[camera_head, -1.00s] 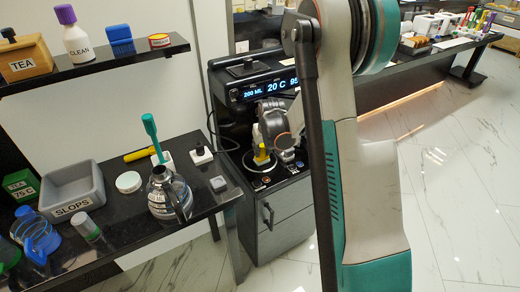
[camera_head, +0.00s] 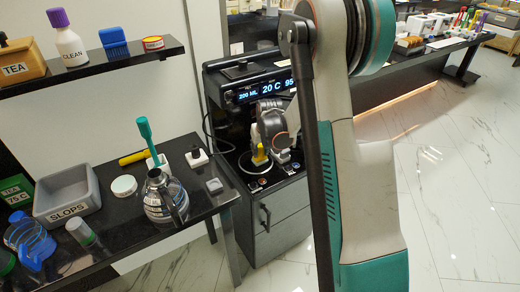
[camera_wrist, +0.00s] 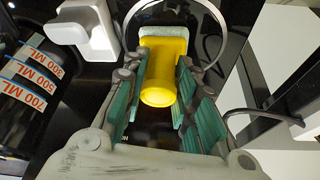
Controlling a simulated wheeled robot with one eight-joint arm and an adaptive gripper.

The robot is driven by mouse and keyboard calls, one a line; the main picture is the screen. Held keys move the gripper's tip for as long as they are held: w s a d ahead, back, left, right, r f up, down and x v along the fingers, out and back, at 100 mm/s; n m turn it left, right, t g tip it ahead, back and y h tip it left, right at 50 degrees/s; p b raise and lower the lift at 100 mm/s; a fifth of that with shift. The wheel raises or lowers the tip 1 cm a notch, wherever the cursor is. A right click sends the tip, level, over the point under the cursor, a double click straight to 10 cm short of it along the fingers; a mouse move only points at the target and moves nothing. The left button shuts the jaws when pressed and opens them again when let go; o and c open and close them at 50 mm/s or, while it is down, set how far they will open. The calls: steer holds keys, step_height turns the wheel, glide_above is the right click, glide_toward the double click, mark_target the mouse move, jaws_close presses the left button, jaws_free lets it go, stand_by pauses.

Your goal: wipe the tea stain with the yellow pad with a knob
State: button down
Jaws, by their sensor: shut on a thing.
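The yellow pad with a knob (camera_wrist: 163,75) is between the fingers of my gripper (camera_wrist: 158,104) in the wrist view. The fingers are shut on its yellow body, and its knob points towards the camera. A pale grey-green strip shows at its far end. In the head view the yellow pad (camera_head: 260,154) is low over the black ledge of the dispenser (camera_head: 248,97), and my gripper (camera_head: 268,135) is partly hidden by my arm. I cannot tell whether the pad touches the ledge. A pale ring (camera_head: 245,166) shows around the pad. I cannot make out a tea stain.
A marked black cylinder (camera_wrist: 22,85) and a white block (camera_wrist: 88,28) are close at left in the wrist view.

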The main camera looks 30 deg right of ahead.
steer(key=shift+r+p, duration=1.75)
steer(key=shift+r, duration=1.25)
